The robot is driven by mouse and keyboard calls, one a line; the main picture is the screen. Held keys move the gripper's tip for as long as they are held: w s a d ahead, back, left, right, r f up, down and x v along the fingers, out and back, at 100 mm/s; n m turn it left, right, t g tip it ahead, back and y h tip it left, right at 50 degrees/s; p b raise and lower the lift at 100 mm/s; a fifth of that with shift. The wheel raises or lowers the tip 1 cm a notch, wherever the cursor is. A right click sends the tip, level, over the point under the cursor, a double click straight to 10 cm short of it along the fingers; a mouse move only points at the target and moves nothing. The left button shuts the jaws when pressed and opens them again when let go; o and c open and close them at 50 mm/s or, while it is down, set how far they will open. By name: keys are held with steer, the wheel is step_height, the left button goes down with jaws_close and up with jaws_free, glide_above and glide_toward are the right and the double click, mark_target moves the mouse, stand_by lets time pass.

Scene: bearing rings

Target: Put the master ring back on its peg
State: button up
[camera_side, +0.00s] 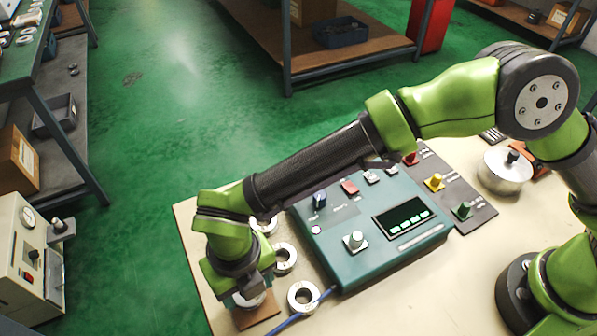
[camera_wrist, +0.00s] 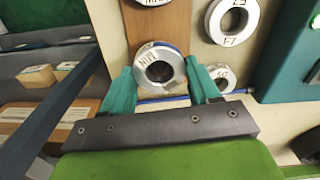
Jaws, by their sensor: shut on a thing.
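My gripper (camera_side: 247,290) is low over the front left corner of the table in the side view. In the wrist view its two teal fingers (camera_wrist: 161,78) are shut on a silver ring (camera_wrist: 147,55) with dark lettering that looks like "MIN". I cannot tell whether the ring touches the board. No peg can be made out clearly.
Other marked rings lie beside the board, one at the upper right of the wrist view (camera_wrist: 213,22) and one near the right finger (camera_wrist: 230,86). Another ring (camera_wrist: 152,2) is cut off at the top. A teal instrument box (camera_side: 370,250) stands right of the rings. A blue cable (camera_side: 300,316) lies in front.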

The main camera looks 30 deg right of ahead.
steer(key=shift+f, duration=0.6)
stand_by(0.6)
steer(key=o, duration=1.5)
steer(key=shift+c, duration=0.2)
steer(key=shift+r, duration=3.75)
